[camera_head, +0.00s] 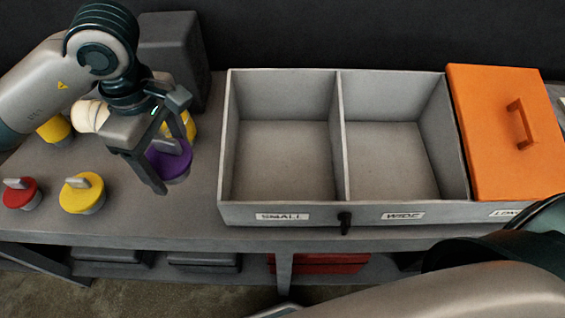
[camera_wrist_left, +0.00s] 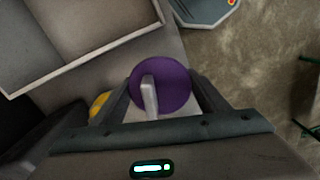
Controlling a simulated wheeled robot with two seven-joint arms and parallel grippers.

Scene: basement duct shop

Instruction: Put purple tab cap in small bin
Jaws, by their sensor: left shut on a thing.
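The purple tab cap (camera_head: 168,163) has a round purple top with a grey upright tab and a grey base. My left gripper (camera_head: 174,163) is shut on it, left of the bin box. In the left wrist view the purple cap (camera_wrist_left: 176,84) sits between the two fingers (camera_wrist_left: 160,92). I cannot tell whether its base touches the table. The small bin (camera_head: 285,160) is the left compartment, labelled SMALL, open and empty. My right gripper is out of view; part of my right arm shows at the lower right.
The wide bin (camera_head: 390,160) is open and empty. An orange lid (camera_head: 510,130) with a handle covers the compartment at right. A red cap (camera_head: 20,194) and yellow caps (camera_head: 82,194) stand on the table (camera_head: 130,220). A dark box (camera_head: 172,55) stands behind my left gripper.

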